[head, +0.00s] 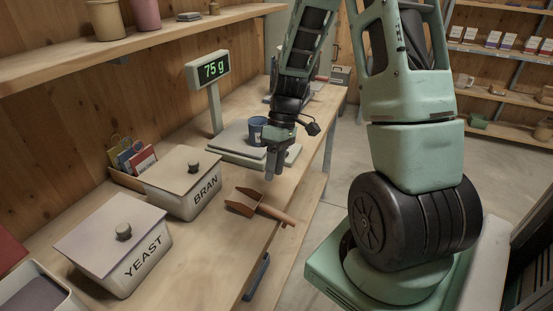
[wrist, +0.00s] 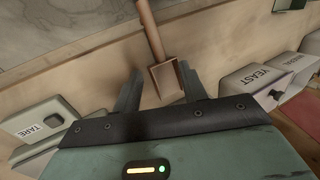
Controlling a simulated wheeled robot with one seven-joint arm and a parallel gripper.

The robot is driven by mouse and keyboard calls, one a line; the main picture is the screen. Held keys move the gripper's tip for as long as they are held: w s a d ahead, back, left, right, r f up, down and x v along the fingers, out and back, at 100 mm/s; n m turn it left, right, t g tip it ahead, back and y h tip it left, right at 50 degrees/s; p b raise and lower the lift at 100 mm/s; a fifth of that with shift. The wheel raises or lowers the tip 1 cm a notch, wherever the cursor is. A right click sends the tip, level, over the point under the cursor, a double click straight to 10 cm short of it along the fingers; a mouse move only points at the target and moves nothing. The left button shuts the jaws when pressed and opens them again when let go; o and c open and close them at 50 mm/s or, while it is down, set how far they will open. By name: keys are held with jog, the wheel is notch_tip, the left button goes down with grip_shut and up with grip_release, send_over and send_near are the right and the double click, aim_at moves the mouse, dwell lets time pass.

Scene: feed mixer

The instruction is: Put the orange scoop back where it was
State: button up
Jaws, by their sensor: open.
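The orange scoop (head: 242,203) lies on the wooden bench in front of the BRAN box. Its handle points right, toward the bench's front edge, and its end appears to reach that edge. My gripper (head: 271,174) is open and empty, pointing down above the bench, a little behind the scoop in the head view. In the wrist view, the scoop's pan (wrist: 165,84) shows between the two open fingers (wrist: 161,82), with its handle running up the picture. The scoop looks apart from the fingers.
The BRAN box (head: 182,180) and YEAST box (head: 112,245), both lidded, stand left of the scoop. A rack of coloured packets (head: 130,160) stands by the wall.

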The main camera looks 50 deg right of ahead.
jog(key=a+r+n+h, duration=0.1)
jog(key=a+r, duration=0.4)
jog(key=a, duration=0.4)
jog(key=s+a+r+n+t+h, duration=0.1)
jog(key=s+a+r+n+h, duration=0.1)
jog(key=s+a, duration=1.3)
jog(key=a+r+n, duration=0.1)
jog(key=a+r, duration=0.1)
jog(key=a, duration=0.2)
jog(key=shift+h, duration=0.3)
jog(key=shift+r, duration=0.1)
